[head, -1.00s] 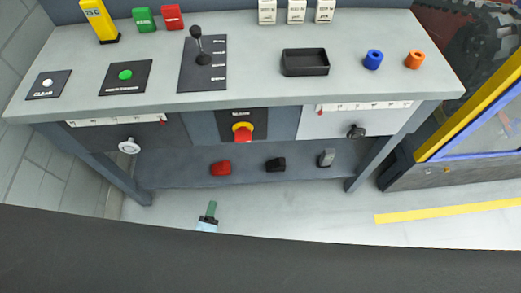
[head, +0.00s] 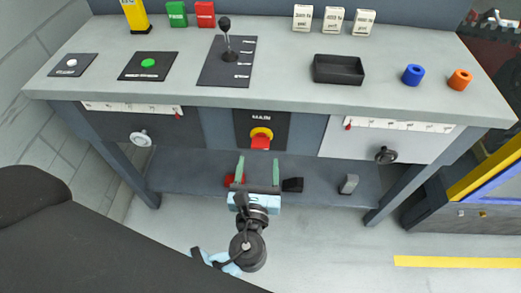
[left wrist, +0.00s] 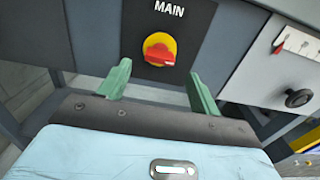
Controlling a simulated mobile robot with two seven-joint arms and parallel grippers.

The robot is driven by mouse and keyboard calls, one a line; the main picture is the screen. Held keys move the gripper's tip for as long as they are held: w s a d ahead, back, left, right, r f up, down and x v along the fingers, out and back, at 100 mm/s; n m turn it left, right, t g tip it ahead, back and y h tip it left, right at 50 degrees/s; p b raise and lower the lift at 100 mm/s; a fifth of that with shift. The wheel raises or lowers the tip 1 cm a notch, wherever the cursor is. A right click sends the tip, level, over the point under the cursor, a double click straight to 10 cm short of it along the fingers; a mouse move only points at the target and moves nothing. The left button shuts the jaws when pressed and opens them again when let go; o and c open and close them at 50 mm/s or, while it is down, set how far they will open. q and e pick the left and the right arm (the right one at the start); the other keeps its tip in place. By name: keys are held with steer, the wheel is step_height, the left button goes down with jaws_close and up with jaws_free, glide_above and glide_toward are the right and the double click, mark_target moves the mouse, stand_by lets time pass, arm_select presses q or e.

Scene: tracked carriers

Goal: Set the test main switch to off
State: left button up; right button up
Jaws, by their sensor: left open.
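The main switch is a red handle on a yellow round base (head: 261,139), set in a dark panel marked MAIN on the bench front. In the left wrist view the red handle (left wrist: 160,57) lies roughly level, tilted slightly, on its yellow disc. My left gripper (head: 258,172) is open, its two green fingers pointing up toward the switch from below and in front. In the left wrist view the fingers (left wrist: 158,85) stand either side of the switch, apart from it, with nothing between them. My right gripper is not in view.
The bench top (head: 290,92) carries a lever panel (head: 228,62), a black tray (head: 338,69), a green button (head: 148,62) and blue and orange rings. White (head: 140,138) and black (head: 386,155) knobs flank the switch. Several small blocks lie on the lower shelf (head: 325,178).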

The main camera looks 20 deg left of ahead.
mark_target(260, 149)
arm_select(q)
steer(key=shift+x, duration=2.55)
steer(key=shift+c, duration=0.4)
steer(key=c, duration=0.9)
